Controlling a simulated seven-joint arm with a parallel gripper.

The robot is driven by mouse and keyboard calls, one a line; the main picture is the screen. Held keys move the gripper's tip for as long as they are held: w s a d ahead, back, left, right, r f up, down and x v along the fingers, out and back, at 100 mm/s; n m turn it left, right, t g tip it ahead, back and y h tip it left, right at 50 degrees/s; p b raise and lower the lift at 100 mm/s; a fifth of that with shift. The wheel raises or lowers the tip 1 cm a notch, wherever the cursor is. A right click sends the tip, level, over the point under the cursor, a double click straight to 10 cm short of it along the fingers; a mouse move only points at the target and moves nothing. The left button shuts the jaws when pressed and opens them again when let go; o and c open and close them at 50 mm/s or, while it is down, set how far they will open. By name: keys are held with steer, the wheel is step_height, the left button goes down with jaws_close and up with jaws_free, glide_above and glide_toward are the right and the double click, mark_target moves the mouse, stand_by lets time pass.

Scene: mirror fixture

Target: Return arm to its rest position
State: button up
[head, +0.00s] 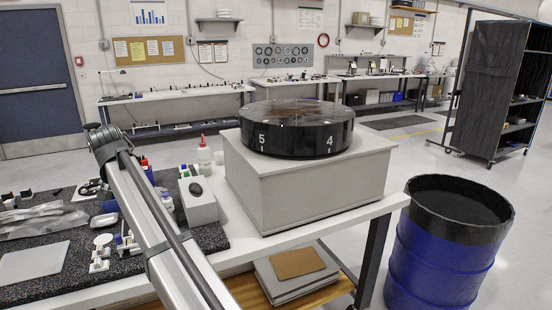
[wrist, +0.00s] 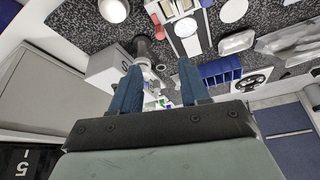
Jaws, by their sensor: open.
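My gripper (wrist: 160,67) shows in the wrist view with its two blue fingers apart and nothing between them. Beyond the fingers are the speckled dark mat and small items on the bench, seen upside down. In the head view my arm runs up from the bottom edge towards the left; I cannot make out the gripper there. A round black mirror fixture (head: 297,130) marked 5 and 4 sits on a pale grey box (head: 310,180). Part of the fixture, with the 5, shows at the lower left of the wrist view (wrist: 22,165).
The white bench (head: 345,222) holds a dark mat (head: 40,290), a small white box (head: 198,208), a red-tipped bottle (head: 204,155) and several small parts. A blue drum (head: 430,260) stands on the floor at right. Open floor lies behind the bench.

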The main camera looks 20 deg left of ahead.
steer(key=s+d+f+n+g+y, duration=0.2)
steer(key=s+f+g, duration=0.2)
steer(key=s+f, duration=0.5)
steer(key=s+d+f+n+g+y, duration=0.2)
steer(key=s+f+g+y, duration=0.1)
steer(key=s+f, duration=0.55)
steer(key=w+d+f+m+t+h, duration=0.1)
steer(key=w+d+f+m, duration=0.1)
steer(key=w+d+f, duration=0.65)
steer(key=w+d+f+m+h, duration=0.1)
steer(key=w+d+f, duration=0.4)
steer(key=d+f, duration=0.7)
steer(key=w+d+f+m+h, duration=0.3)
steer(key=d+f, duration=1.4)
steer(key=d, duration=0.3)
steer(key=s+d+f+m+g+h, duration=0.1)
steer(key=s+d+f, duration=0.35)
steer(key=d, duration=0.55)
steer(key=s+d+f+m+g, duration=0.1)
steer(key=s+d+f, duration=0.2)
steer(key=d+f, duration=0.5)
steer(key=s+d+f+m+g+h, duration=0.1)
steer(key=s+d+f+g, duration=0.1)
steer(key=s+d, duration=1.4)
steer(key=shift+s+f+m+g, duration=0.25)
steer(key=shift+s+m+g, duration=0.05)
steer(key=shift+s+m, duration=0.15)
